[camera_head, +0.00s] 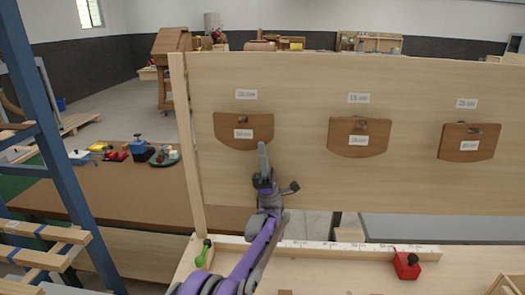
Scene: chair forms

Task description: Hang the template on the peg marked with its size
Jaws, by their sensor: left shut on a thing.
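A brown wooden template (230,128) with a white label is at the left of the upright pale board (300,90), below a white size label (246,94). My left gripper (263,160) reaches up from below and is shut on the template's lower right edge. Two similar templates hang on pegs, one in the middle (345,146) and one at the right (460,150). A size label is above the middle one (358,98) and the right one (466,103). The print on the labels is too small to read surely. Whether the held template is on its peg I cannot tell.
A bench (110,192) with tools stands at the left behind a blue post (45,120). The space just before the board is clear.

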